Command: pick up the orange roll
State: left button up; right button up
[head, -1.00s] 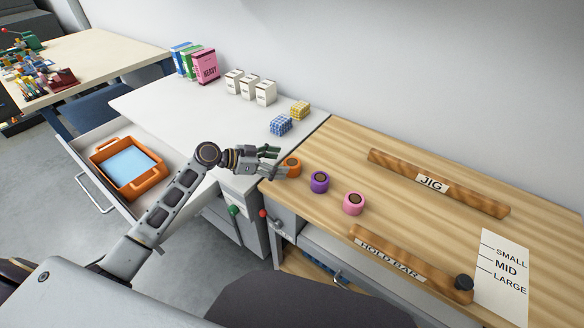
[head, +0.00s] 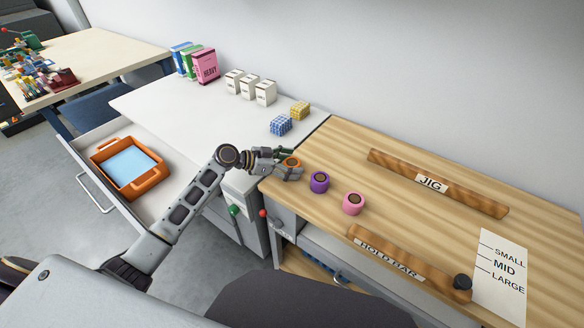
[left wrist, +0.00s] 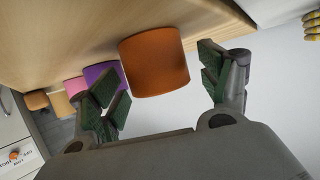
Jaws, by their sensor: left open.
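The orange roll (head: 292,162) stands near the left end of the wooden bench top, partly hidden by my left gripper (head: 287,164) in the head view. In the left wrist view the orange roll (left wrist: 155,62) shows between the spread fingers of my left gripper (left wrist: 165,85), near the fingertips. The jaws are open, with a gap showing on both sides of the roll. My right gripper is not in view.
A purple roll (head: 320,182) and a pink roll (head: 353,203) stand to the right. The jig bar (head: 437,184) and hold bar (head: 408,264) lie on the bench. Patterned blocks (head: 281,125) and white boxes (head: 266,92) stand on the white table. An orange tray (head: 152,181) sits in the open drawer.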

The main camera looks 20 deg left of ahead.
aim_at(291, 163)
pick_arm(q)
jog(key=shift+c, duration=0.7)
jog(key=c, duration=1)
jog(key=shift+r, duration=0.3)
notch_tip(291, 163, up, 8)
jog(key=shift+r, duration=0.75)
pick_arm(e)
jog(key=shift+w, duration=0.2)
